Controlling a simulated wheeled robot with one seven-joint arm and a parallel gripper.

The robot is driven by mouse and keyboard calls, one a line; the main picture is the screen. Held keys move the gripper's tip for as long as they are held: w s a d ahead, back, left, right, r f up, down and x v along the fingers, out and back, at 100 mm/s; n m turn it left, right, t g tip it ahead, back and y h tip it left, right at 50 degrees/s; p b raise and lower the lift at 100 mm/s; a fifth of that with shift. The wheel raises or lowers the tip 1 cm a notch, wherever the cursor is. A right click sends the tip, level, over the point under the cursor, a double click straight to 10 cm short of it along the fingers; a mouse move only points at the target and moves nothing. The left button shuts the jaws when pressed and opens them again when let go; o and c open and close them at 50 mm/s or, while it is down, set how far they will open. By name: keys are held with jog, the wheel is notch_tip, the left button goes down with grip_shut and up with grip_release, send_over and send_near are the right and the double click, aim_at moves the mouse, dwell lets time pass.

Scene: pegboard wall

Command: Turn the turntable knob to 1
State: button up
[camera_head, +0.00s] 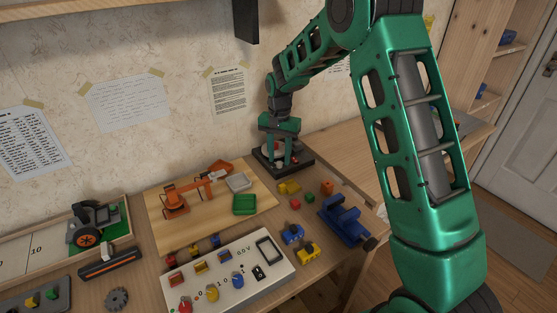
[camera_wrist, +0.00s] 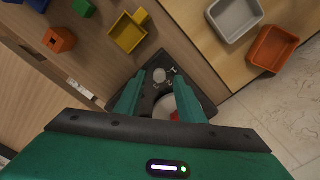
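The turntable (camera_head: 301,163) is a dark square base at the back right of the workbench. In the wrist view the turntable (camera_wrist: 205,103) lies below my gripper, with a pale round disc and a bit of red partly hidden by my gripper. A small grey round knob (camera_wrist: 159,75) sits near one corner, with small pale marks beside it that are too small to read. My gripper (camera_head: 279,150) is directly above the turntable, pointing down. In the wrist view its two fingers (camera_wrist: 158,92) are apart, with nothing held between them; the knob shows near the fingertips.
A wooden board with an orange toy arm (camera_head: 176,204), a grey tray (camera_head: 238,182) and a green tray (camera_head: 244,204) is left of the turntable. Yellow, orange, red and green blocks and a blue vise (camera_head: 344,220) are in front. A white control panel (camera_head: 215,290) is nearer.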

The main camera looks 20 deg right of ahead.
jog(key=shift+f, duration=0.75)
jog(key=shift+c, duration=0.6)
grip_shut()
